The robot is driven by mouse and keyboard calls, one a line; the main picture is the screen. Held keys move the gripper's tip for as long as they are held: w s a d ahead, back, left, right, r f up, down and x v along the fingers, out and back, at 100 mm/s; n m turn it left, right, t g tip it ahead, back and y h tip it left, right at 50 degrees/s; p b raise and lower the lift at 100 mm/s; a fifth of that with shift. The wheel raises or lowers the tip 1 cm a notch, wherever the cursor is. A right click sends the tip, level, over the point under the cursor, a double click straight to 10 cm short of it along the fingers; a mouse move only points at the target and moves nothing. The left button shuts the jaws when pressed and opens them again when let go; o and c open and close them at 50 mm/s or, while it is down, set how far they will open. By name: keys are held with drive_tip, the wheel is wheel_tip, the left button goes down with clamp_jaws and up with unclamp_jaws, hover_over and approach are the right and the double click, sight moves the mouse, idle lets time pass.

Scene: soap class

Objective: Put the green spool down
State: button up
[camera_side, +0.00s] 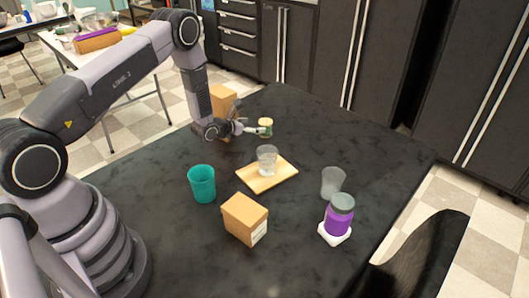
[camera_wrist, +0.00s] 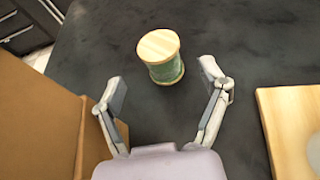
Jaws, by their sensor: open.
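The green spool (camera_wrist: 166,70) has pale wooden ends and stands upright on the dark table, just ahead of my fingertips in the wrist view. It also shows in the side view (camera_side: 265,128) at the far part of the table. My gripper (camera_wrist: 161,88) is open and empty, with one finger on each side behind the spool. The fingers are apart from the spool. In the side view my gripper (camera_side: 250,130) reaches low over the table toward the spool.
A cardboard box (camera_wrist: 40,120) is close on the left of my gripper. A wooden board (camera_side: 262,183) with a clear glass (camera_side: 267,163) lies to the right. A teal cup (camera_side: 202,184), another box (camera_side: 245,220), a grey cup (camera_side: 332,182) and a purple jar (camera_side: 338,222) stand nearer.

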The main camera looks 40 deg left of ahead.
drive_tip(key=v, duration=0.5)
drive_tip(key=shift+s, duration=0.1)
drive_tip(key=s+d+r+m+g+h, duration=0.1)
drive_tip(key=d+r+m+h, duration=0.45)
drive_tip(key=d+r, duration=0.4)
drive_tip(key=s+d+r+m+g+h, duration=0.1)
drive_tip(key=d+r+m+h, duration=0.45)
drive_tip(key=r, duration=0.65)
drive_tip(key=s+d+r+m+g+h, duration=0.1)
drive_tip(key=s+d+r+m+g, duration=0.5)
drive_tip(key=s+m, duration=0.25)
drive_tip(key=s+r+m+g+y, duration=0.4)
drive_tip(key=s+m, duration=0.5)
drive_tip(key=s, duration=0.6)
drive_tip(key=s+a+r+m+t+y, duration=0.3)
drive_tip(key=s+a+m+y, duration=0.4)
drive_tip(key=s+a, duration=0.3)
drive_tip(key=shift+s+r+t+y, duration=0.15)
drive_tip(key=shift+s+t+y, duration=0.15)
drive_tip(key=shift+t+y, duration=0.2)
